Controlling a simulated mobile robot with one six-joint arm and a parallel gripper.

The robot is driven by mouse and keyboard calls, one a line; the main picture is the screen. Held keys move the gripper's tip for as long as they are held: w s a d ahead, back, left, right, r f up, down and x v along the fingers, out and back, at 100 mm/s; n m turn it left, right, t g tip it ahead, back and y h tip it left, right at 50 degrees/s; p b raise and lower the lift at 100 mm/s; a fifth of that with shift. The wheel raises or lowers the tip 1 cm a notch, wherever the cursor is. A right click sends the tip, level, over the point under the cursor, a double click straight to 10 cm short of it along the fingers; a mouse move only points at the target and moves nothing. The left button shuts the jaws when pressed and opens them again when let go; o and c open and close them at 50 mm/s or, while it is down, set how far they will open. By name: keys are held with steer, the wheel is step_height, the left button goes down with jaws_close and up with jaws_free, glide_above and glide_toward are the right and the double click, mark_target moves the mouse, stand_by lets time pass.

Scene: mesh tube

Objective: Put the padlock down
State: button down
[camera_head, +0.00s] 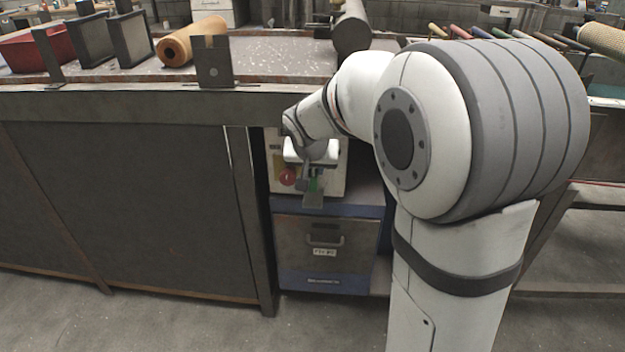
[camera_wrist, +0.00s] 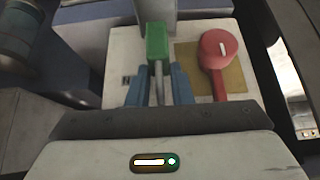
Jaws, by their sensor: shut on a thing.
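The padlock has a green body (camera_wrist: 156,42) and a grey metal shackle; in the wrist view it lies at the top middle. My gripper (camera_wrist: 158,76) has its blue fingers closed on either side of the shackle. In the head view the green padlock (camera_head: 314,185) is small and partly hidden by my gripper (camera_head: 312,172), in front of the white box (camera_head: 335,182). The wrist view shows the same box beneath the padlock; I cannot tell whether they touch.
A red rotary handle (camera_wrist: 219,62) on a yellow plate (camera_wrist: 239,80) is right of the padlock on the white box. A blue cabinet with a drawer (camera_head: 318,242) stands below the box. The workbench (camera_head: 120,102) is left, holding an orange roll (camera_head: 188,43).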

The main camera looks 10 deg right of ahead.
mark_target(313, 174)
steer(key=shift+w+f+b, duration=0.2)
steer(key=shift+f+b, duration=0.35)
steer(key=shift+f, duration=0.95)
steer(key=shift+f, duration=0.25)
steer(key=c, duration=1.3)
jaws_free()
steer(key=shift+r, duration=0.2)
steer(key=shift+s+r, duration=0.1)
steer(key=shift+r, duration=0.25)
steer(key=p+v, duration=0.4)
steer(key=v, duration=0.7)
steer(key=s+f+n+g, duration=0.1)
steer(key=s+f, duration=0.2)
steer(key=s, duration=0.4)
steer(key=s+d+f+n+g+y, duration=0.1)
steer(key=s+f+g, duration=0.1)
steer(key=s, duration=0.5)
steer(key=s+f+n+g+y, duration=0.1)
steer(key=s+f, duration=0.3)
steer(key=s, duration=0.4)
steer(key=shift+d+f+n+g, duration=0.3)
steer(key=shift+d+g, duration=0.1)
steer(key=shift+g, duration=0.1)
